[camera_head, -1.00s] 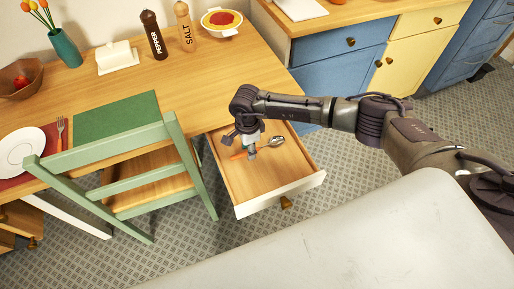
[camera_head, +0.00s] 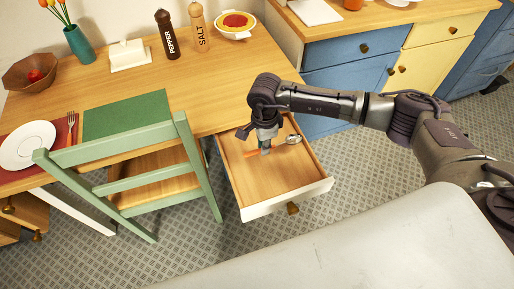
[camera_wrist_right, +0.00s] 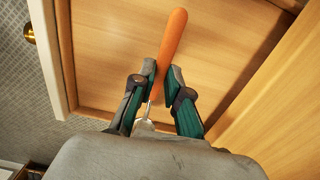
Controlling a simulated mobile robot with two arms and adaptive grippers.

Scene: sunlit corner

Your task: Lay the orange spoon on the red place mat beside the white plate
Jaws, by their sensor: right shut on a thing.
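My right gripper (camera_head: 266,150) is over the open drawer, its fingers shut on the orange handle of the spoon (camera_wrist_right: 171,45). In the wrist view the handle stands out past the fingertips, and the metal neck runs back between the fingers. In the head view the spoon's metal bowl (camera_head: 293,139) shows right of the gripper. Whether the spoon still touches the drawer floor is hard to tell. The red place mat (camera_head: 62,131) lies at the table's left end, with the white plate (camera_head: 30,146) on it. My left gripper is not in view.
The drawer (camera_head: 262,185) has raised walls around the gripper. A fork (camera_head: 71,127) lies right of the plate. A green chair (camera_head: 125,170) stands between drawer and mat, beside a green mat (camera_head: 126,116). Pepper mill (camera_head: 167,38), salt mill (camera_head: 199,30) and butter dish (camera_head: 129,55) stand behind.

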